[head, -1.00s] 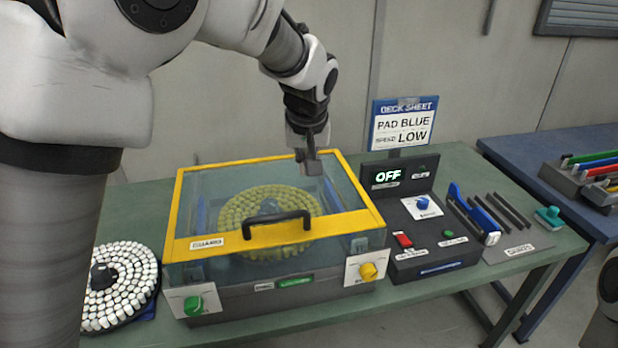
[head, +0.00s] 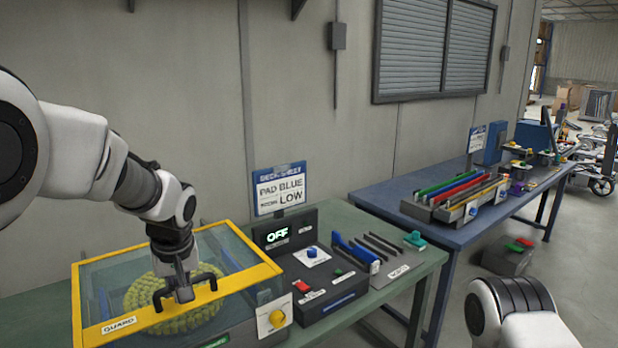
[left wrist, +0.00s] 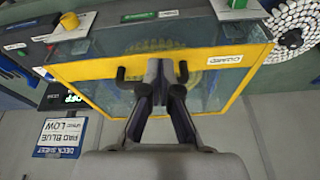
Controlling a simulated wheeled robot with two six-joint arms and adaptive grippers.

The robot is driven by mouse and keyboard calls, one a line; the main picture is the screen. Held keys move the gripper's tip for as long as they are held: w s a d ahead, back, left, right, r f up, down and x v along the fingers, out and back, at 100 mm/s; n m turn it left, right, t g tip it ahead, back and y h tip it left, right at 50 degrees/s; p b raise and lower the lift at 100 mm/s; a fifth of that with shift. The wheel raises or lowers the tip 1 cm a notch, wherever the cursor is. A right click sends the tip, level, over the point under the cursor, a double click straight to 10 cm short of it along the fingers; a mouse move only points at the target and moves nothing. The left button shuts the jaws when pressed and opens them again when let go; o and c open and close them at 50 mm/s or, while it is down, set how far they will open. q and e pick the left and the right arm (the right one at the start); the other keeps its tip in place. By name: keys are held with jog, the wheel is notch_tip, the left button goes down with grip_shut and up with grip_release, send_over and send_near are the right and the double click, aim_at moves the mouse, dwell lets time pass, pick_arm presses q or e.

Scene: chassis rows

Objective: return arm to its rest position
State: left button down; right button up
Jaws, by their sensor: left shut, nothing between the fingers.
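My left gripper (head: 180,297) is shut and empty. In the head view it overlaps the middle of the black handle (head: 207,277) on the yellow-framed clear guard (head: 240,285). The left wrist view also shows the shut fingers (left wrist: 159,66), with handle ends (left wrist: 184,73) on both sides. I cannot tell whether they touch the handle. The guard is closed over a ring of yellow-green pieces (head: 150,290). My right gripper is out of view.
Right of the guard stands a control box with an OFF display (head: 277,236). A sign (head: 281,188) reads PAD BLUE, LOW. A blue-handled tool (head: 350,250) lies farther right. A white-piece disc (left wrist: 292,28) sits beside the guard. Open air lies above the bench.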

pick_arm(q)
jog(key=s+f+g, duration=0.2)
jog(key=s+f, duration=0.3)
jog(key=f, duration=0.4)
jog(key=s+a+f+g, duration=0.15)
jog(key=s+f, duration=0.25)
jog(key=f, duration=0.5)
jog(key=s+f+g, duration=0.3)
jog(key=s+f, duration=0.2)
jog(key=f, duration=0.4)
jog(key=s+f+m+h, duration=0.1)
jog(key=s+f, duration=0.5)
jog(key=s, duration=0.5)
jog(key=s+f+m+h, duration=0.1)
jog(key=s+f+m, duration=0.1)
jog(key=s+f, duration=0.75)
jog(key=w+r+m+t, duration=0.1)
jog(key=t, duration=0.1)
jog(key=w+r+t, duration=0.1)
jog(key=r, duration=0.1)
jog(key=shift+w+r+m+t+b, duration=0.1)
jog(key=shift+w+m+t+b, duration=0.2)
jog(key=shift+m+t+b, duration=0.1)
